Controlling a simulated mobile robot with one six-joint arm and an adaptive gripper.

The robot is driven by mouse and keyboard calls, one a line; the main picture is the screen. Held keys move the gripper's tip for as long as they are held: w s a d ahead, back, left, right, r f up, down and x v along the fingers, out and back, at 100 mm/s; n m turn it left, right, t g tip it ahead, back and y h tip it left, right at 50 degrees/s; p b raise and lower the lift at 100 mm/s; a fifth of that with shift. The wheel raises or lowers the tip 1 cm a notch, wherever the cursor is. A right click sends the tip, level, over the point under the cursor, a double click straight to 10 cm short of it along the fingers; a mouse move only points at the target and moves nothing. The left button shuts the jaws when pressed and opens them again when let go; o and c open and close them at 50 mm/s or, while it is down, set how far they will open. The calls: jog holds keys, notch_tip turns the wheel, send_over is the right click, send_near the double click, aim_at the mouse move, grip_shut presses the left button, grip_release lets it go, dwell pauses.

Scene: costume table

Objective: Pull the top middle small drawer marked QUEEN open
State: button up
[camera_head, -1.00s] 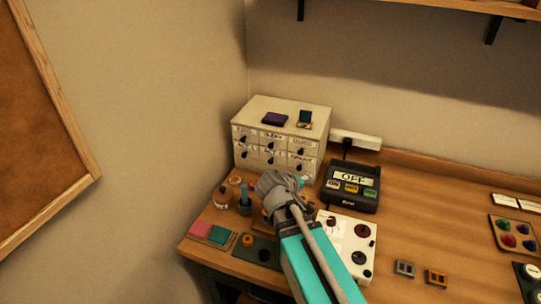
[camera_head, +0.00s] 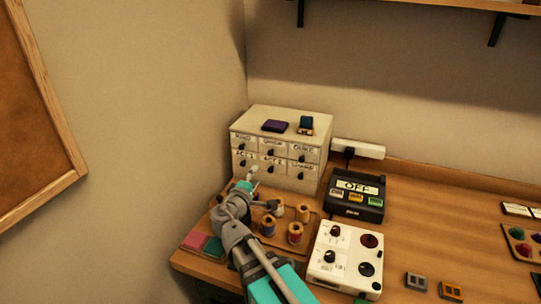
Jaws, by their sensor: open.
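The cream drawer cabinet (camera_head: 312,178) stands at the back left corner of the table, with small labelled drawers in two rows, each with a dark knob. The top middle drawer (camera_head: 277,147) looks closed; its label is blurred but seems to read QUEEN. Its knob (camera_head: 270,152) shows uncovered. My gripper (camera_head: 251,180) is in front of the cabinet's lower left part, below the top row and apart from the top middle knob. It is open, with nothing seen between its fingers.
A purple item (camera_head: 275,126) and a small teal-topped item (camera_head: 306,123) lie on the cabinet. Thread spools (camera_head: 295,233) stand on a wooden tray right of my arm.

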aim_at(270, 154)
jog(key=shift+w, duration=0.1)
jog(key=x, duration=1.3)
jog(key=shift+w+d, duration=0.2)
jog(key=shift+w, duration=0.1)
grip_shut()
